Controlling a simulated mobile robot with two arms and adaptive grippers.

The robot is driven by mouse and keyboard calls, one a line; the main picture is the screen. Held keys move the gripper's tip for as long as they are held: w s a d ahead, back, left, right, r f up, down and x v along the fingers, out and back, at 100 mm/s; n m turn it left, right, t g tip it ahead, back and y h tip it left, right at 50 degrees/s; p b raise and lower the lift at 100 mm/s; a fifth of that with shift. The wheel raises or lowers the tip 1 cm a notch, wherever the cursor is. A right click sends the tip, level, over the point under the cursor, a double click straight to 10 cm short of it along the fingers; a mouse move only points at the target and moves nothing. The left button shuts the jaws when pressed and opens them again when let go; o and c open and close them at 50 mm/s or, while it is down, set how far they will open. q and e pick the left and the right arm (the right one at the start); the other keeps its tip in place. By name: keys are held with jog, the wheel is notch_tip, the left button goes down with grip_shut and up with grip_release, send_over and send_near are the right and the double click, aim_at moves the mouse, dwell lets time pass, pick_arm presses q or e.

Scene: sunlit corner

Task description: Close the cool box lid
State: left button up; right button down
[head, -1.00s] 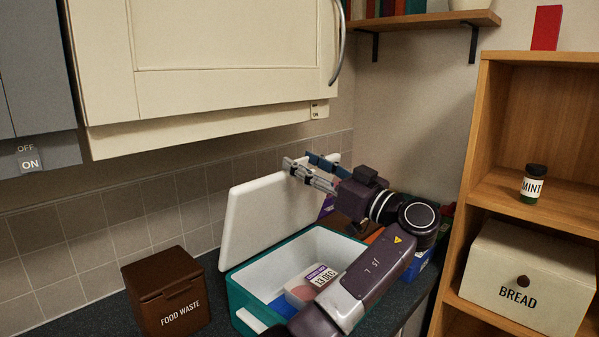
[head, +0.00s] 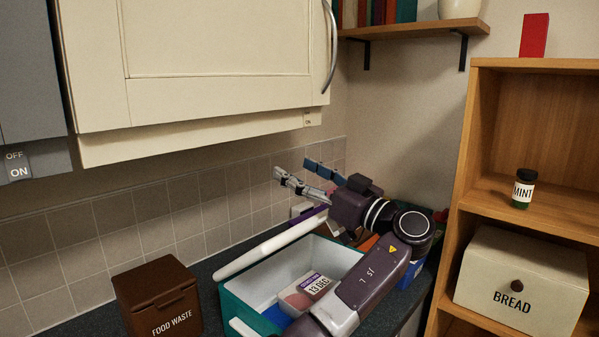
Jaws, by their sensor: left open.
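The cool box (head: 243,304) is teal with a white inside and stands on the dark worktop. Its white lid (head: 272,244) is hinged along the back and shows nearly edge-on as a thin strip, tipped forward and partly open. The inside of the box still shows. A packet labelled "13 DEC" (head: 309,291) and something blue lie in it. My left gripper (head: 301,174) is open and empty, above the lid in the picture. I cannot tell whether it touches the lid. My left forearm hides the box's right front. My right gripper is not in view.
A brown food waste bin (head: 158,299) stands left of the box. A cream wall cupboard (head: 215,50) hangs above. Wooden shelves (head: 545,215) with a mint jar (head: 523,188) and a bread bin (head: 521,282) stand right. Items crowd behind my wrist.

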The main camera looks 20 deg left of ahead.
pick_arm(q)
jog(key=v, duration=1.2)
jog(key=shift+d, duration=0.1)
